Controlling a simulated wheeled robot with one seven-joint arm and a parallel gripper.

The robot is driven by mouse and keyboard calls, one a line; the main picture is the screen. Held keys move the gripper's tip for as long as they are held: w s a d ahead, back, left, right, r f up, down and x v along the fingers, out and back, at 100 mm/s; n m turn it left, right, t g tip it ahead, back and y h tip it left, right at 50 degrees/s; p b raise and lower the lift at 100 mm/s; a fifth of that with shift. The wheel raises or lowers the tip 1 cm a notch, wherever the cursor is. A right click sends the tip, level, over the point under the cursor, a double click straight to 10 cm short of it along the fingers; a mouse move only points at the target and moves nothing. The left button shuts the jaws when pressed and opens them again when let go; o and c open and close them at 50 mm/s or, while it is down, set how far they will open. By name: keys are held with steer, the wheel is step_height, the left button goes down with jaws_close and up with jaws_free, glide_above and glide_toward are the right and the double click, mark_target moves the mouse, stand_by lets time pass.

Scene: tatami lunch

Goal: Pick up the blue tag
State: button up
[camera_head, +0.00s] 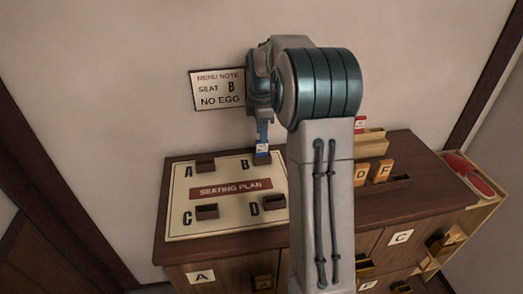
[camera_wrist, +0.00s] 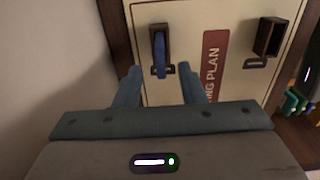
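The blue tag (camera_head: 262,148) stands in the dark holder (camera_head: 262,159) beside the letter B on the seating plan board (camera_head: 230,213). In the wrist view the tag (camera_wrist: 160,54) shows edge-on as a narrow blue strip in its holder. My gripper (camera_wrist: 158,72) is open, its two blue fingers spread to either side of the tag's line. I see nothing between the fingertips that they grip. In the head view my gripper (camera_head: 262,133) is just above the tag, and my arm hides part of the cabinet top.
The other holders by A (camera_head: 205,165), C (camera_head: 207,212) and D (camera_head: 274,202) look empty. Orange tags D (camera_head: 361,173) and F (camera_head: 383,171) stand right of my arm. A menu note (camera_head: 218,89) hangs on the wall. Drawers stand open at the front right, near a tray (camera_head: 485,205).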

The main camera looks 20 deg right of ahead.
mark_target(262, 146)
steer(key=shift+f+p, duration=0.65)
steer(key=shift+f, duration=2.45)
jaws_close()
